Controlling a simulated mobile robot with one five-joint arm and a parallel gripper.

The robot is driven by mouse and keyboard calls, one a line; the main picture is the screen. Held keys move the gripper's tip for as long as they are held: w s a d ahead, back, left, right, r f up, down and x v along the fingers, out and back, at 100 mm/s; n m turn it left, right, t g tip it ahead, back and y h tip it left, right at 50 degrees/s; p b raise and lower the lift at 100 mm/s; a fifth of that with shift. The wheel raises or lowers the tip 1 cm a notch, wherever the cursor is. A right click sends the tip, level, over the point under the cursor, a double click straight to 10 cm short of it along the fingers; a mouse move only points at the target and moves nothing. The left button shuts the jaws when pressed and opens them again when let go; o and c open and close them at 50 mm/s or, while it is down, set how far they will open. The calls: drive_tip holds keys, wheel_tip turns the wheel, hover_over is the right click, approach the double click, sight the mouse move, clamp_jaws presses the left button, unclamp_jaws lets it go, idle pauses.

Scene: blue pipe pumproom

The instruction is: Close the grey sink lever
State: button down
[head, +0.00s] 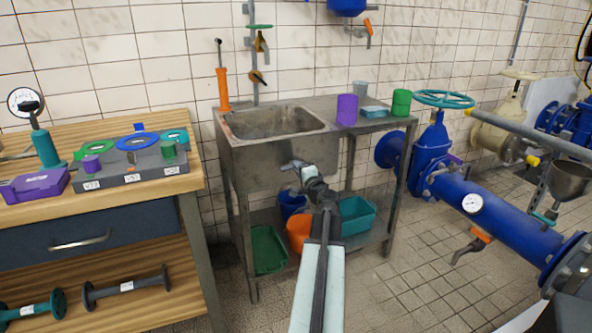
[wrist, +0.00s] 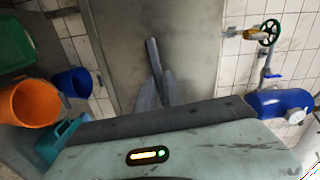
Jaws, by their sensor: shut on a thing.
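The steel sink (head: 270,155) stands against the tiled wall in the head view. Its grey front panel (wrist: 205,60) fills the upper middle of the wrist view. My gripper (head: 306,174) is at the front of the sink, below the basin rim. In the wrist view my gripper's dark fingers (wrist: 162,88) are close together on the near end of the grey sink lever (wrist: 153,58), a slim bar. The lever sticks out beyond the fingertips. In the head view my gripper hides most of the lever, and its mount cannot be made out.
Under the sink are a green crate (head: 268,250), an orange bucket (head: 299,234), a blue bucket (head: 291,204) and a teal container (head: 357,217). A wooden workbench (head: 140,215) stands left, and blue pipework (head: 500,215) stands right. Tiled floor (head: 410,285) is free in front.

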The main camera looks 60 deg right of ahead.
drive_tip(key=shift+w+a+m, duration=0.1)
drive_tip(key=shift+w+m, duration=0.1)
drive_tip(key=shift+m, duration=0.2)
drive_tip(key=c, duration=1.5)
unclamp_jaws()
drive_tip(key=shift+s, duration=0.1)
drive_tip(key=v, duration=0.7)
drive_tip(key=shift+s+a, duration=0.25)
drive_tip(key=shift+f, duration=0.1)
